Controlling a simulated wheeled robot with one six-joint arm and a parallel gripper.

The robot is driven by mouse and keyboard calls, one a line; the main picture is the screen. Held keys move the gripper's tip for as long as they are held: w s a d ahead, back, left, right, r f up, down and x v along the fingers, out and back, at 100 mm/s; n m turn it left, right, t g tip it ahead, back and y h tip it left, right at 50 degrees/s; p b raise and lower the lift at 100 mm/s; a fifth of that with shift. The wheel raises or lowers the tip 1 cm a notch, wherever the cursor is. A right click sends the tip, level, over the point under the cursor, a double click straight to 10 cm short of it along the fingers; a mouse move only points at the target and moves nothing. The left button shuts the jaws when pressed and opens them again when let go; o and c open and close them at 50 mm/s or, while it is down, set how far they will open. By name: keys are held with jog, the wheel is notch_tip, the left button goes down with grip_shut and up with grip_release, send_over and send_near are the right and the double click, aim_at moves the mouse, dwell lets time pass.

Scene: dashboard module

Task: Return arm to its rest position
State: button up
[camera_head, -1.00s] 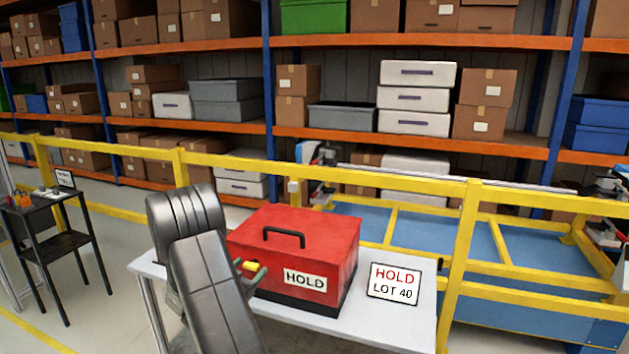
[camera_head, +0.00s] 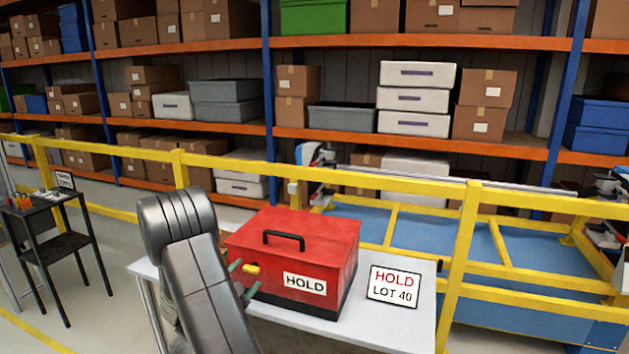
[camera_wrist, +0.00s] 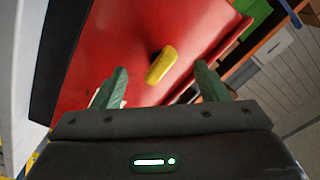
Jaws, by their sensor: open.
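My arm (camera_head: 195,285) rises in front of the left end of the white table in the head view. My gripper (camera_head: 243,280) shows as two green fingertips at the left end of the red box (camera_head: 325,243), partly hidden by my arm. In the wrist view my gripper (camera_wrist: 160,86) is open, its green fingers wide apart with nothing held between them. A yellow latch-like piece (camera_wrist: 161,65) on the red box lies ahead of the gap between the fingers. It also shows in the head view (camera_head: 251,269).
The red box, labelled HOLD, stands on the white table (camera_head: 410,322) beside a HOLD LOT 40 sign (camera_head: 393,285). A yellow rail (camera_head: 390,185) runs behind the table. A dark cart (camera_head: 58,243) stands at the left, with open floor between it and the table.

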jog(key=b+v, duration=0.2)
jog(key=v, duration=0.9)
jog(key=shift+s, duration=0.2)
jog(key=shift+b, duration=0.35)
